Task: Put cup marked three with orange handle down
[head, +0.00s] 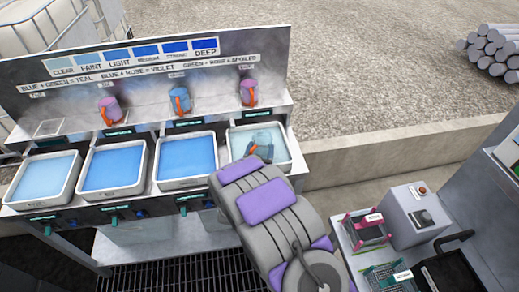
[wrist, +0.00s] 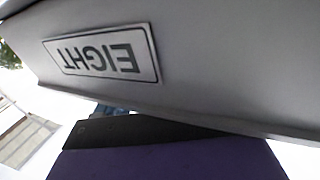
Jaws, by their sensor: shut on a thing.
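No number can be read on this cup. Whether its base touches the tote floor cannot be told. In the wrist view, a light grey wall fills the top and carries an upside-down plate reading EIGHT (wrist: 103,53). A dark finger edge (wrist: 150,130) lies below it, and the cup cannot be made out there.
Three more totes (head: 113,168) with blue liquid stand to the left. On the shelf behind stand a pink cup (head: 109,111), a blue cup (head: 180,101) and another pink cup (head: 249,92), with a bare square pad (head: 49,128) at left. A side bench (head: 380,240) stands at lower right.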

